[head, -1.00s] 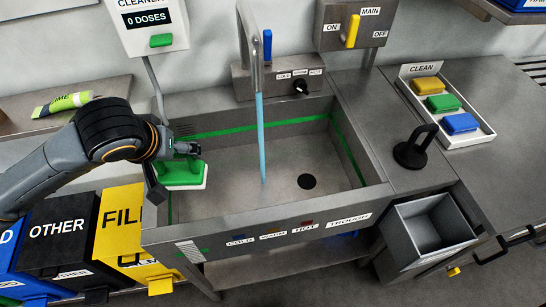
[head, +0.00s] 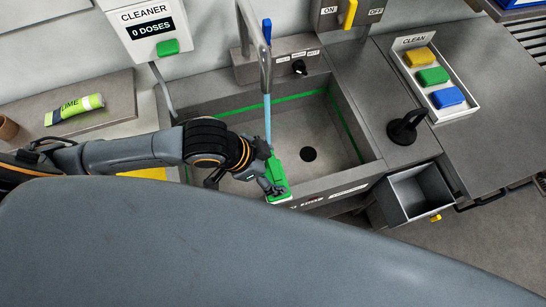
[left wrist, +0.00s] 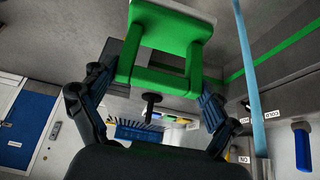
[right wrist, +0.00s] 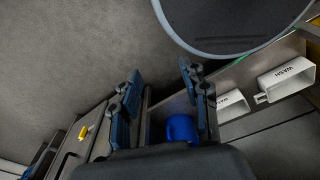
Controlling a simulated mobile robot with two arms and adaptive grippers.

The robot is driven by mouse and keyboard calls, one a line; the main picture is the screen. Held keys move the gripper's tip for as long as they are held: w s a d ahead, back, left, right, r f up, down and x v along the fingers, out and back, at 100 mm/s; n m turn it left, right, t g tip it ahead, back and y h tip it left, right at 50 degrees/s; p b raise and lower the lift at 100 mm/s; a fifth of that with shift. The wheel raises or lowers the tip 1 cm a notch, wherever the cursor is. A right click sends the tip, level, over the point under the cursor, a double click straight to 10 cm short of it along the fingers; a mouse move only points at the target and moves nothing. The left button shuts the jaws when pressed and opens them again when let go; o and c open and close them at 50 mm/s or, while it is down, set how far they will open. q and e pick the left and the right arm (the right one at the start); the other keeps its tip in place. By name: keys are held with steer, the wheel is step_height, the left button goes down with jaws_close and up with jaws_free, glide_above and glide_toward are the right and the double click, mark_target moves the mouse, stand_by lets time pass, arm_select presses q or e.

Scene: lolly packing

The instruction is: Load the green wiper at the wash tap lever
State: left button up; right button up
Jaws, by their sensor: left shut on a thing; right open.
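My left gripper (head: 272,185) is shut on the green wiper (head: 279,172), which has a pale pad under it. It holds the wiper over the sink's front side, near the water stream (head: 268,122). In the left wrist view the wiper's green handle (left wrist: 160,78) sits between the two fingers. The tap (head: 266,65) stands at the sink's back, and its blue lever (head: 267,28) is upright; a blue lever (left wrist: 302,148) also shows at the right of the left wrist view. My right gripper (right wrist: 160,88) is open and empty in the right wrist view.
A clean tray (head: 407,70) holds yellow, green and blue wipers. A cleaner dispenser (head: 146,25) reads 0 doses. A black handle (head: 406,127) stands right of the sink, above a grey bin (head: 420,190). A lime tube (head: 74,109) lies on the left shelf.

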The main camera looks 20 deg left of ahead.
arm_select(q)
steer(key=shift+d, duration=0.1)
steer(key=shift+w+f, duration=0.15)
steer(key=shift+w, duration=0.05)
steer(key=shift+w+a+f+b, duration=0.2)
steer(key=shift+w+a+b, duration=0.25)
steer(key=shift+w+b, duration=0.25)
steer(key=w+a+f+b, duration=0.2)
steer(key=w+a+b, duration=0.1)
steer(key=w, duration=0.8)
steer(key=shift+w+a, duration=0.15)
steer(key=shift+a, duration=0.3)
